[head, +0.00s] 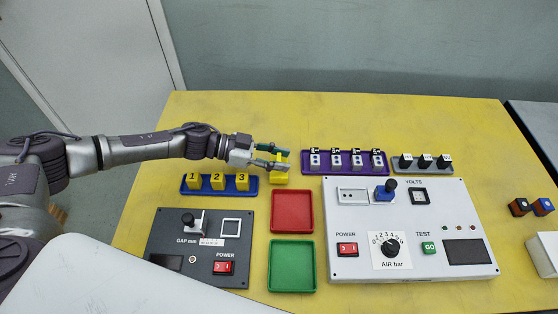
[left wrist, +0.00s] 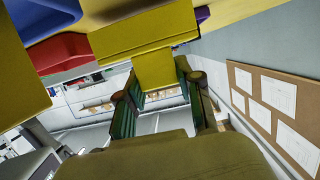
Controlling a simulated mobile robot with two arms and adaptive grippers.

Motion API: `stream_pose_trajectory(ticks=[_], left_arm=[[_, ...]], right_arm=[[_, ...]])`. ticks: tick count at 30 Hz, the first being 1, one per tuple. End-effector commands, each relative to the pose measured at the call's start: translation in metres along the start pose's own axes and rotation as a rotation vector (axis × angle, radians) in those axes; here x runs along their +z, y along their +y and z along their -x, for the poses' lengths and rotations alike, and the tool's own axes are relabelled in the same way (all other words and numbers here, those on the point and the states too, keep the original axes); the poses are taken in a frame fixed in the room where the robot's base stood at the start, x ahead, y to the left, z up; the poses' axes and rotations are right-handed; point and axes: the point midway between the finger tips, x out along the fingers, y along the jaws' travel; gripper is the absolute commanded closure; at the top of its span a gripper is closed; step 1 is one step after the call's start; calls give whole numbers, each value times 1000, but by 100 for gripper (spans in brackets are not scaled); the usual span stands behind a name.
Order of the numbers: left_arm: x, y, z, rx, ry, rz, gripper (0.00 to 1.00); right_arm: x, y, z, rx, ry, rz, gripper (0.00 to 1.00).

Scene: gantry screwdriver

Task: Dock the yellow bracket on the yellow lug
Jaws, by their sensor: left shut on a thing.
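My left gripper (head: 275,155) reaches in from the left over the back middle of the table, with green finger pads. It is shut on a yellow piece that appears to be the yellow bracket (head: 281,165). In the left wrist view, the yellow bracket (left wrist: 155,70) shows between the green-padded fingers, beneath a wider yellow part (left wrist: 140,30). I cannot tell the yellow lug apart from the bracket, nor whether the two touch. My right gripper is not in view.
A blue tray (head: 219,191) with yellow blocks numbered 1, 2 and 3 lies left of the held piece. A purple tray (head: 326,170) of several blocks lies close right. A red tray (head: 309,211), a green tray (head: 272,266) and two control panels (head: 352,258) (head: 166,243) lie in front.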

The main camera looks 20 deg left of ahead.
Motion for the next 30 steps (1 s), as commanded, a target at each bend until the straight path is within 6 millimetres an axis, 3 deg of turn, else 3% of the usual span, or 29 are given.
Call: stream_pose_trajectory(ticks=[5,18,30], left_arm=[[-32,-1,10,-1,1,-6,100],[-111,21,-62,3,2,-5,100],[-131,28,-82,-3,1,1,100]], right_arm=[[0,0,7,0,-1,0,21],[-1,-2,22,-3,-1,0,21],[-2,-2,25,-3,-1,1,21]])
